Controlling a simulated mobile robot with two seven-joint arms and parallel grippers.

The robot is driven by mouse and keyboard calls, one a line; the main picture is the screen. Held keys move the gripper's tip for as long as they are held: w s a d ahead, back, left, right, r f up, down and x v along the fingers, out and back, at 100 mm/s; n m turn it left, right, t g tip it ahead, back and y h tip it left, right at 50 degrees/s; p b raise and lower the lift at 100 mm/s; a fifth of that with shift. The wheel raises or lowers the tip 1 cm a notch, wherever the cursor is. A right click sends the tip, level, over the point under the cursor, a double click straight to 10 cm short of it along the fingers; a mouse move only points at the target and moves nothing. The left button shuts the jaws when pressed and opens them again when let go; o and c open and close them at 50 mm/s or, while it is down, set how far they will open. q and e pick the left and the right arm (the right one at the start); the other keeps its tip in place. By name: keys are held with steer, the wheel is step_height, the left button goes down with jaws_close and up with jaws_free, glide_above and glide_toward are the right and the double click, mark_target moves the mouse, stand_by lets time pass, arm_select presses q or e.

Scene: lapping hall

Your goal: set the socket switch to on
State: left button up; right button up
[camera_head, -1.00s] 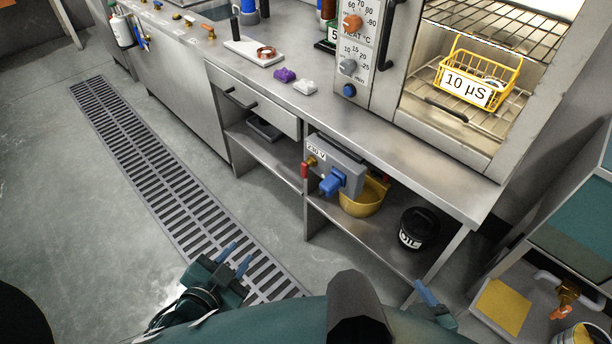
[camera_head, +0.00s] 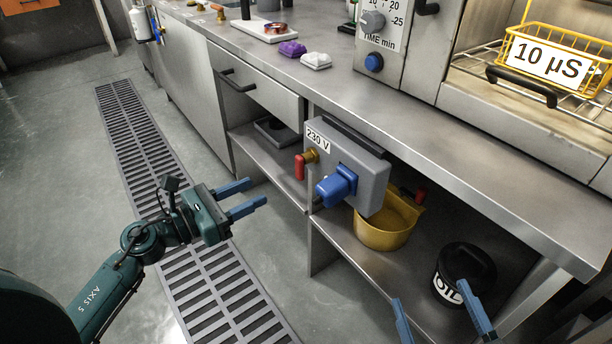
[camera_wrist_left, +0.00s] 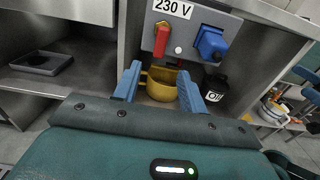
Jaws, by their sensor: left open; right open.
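The socket box (camera_head: 350,163) is a grey box labelled 230 V, mounted under the front edge of the bench. Its red-handled switch (camera_head: 301,166) sits on a brass boss at the left, with the handle hanging down. A blue plug (camera_head: 337,186) is in the box's front. In the left wrist view the red switch (camera_wrist_left: 162,38) is ahead of the fingers, with the blue plug (camera_wrist_left: 211,43) to its right. My left gripper (camera_head: 258,194) is open and empty, left of the switch and apart from it. My right gripper (camera_head: 440,318) is open at the bottom, near the black OIL container.
A yellow pan (camera_head: 388,232) and the black OIL container (camera_head: 463,275) stand on the lower shelf. Another red handle (camera_head: 421,196) shows behind the box. The bench edge (camera_head: 480,172) overhangs the box. A grey tray (camera_head: 277,131) lies on the left shelf. Floor over the drain grate is clear.

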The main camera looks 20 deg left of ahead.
mark_target(297, 170)
arm_select(q)
steer(key=x, duration=1.2)
steer(key=shift+w+d, duration=0.2)
steer(key=shift+d, duration=0.1)
steer(key=shift+c, duration=0.5)
jaws_close()
